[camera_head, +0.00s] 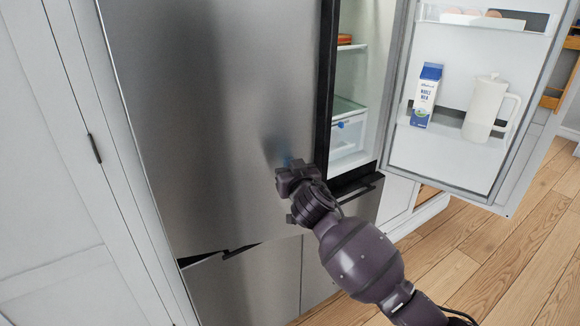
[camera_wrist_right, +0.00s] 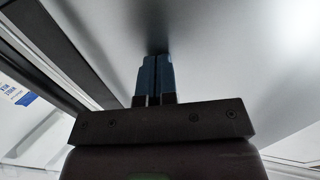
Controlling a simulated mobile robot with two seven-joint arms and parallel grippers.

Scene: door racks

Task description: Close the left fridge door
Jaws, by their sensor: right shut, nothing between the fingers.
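The left fridge door (camera_head: 210,110) is a tall stainless steel panel in the head view. It looks nearly flush with the fridge front; a small gap along its lower edge cannot be ruled out. My right gripper (camera_head: 290,166) is shut and empty at the door's lower right part, close to its right edge. In the right wrist view its blue fingertips (camera_wrist_right: 155,75) are together and point at the grey door surface (camera_wrist_right: 230,50), touching or almost touching it. My left gripper is not in view.
The right fridge door (camera_head: 480,170) stands wide open, with a milk carton (camera_head: 426,95) and a white jug (camera_head: 487,107) on its shelf. The lit interior (camera_head: 355,60) shows a clear drawer. White cabinets (camera_head: 45,150) stand at left. Wood floor (camera_head: 490,255) is free at lower right.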

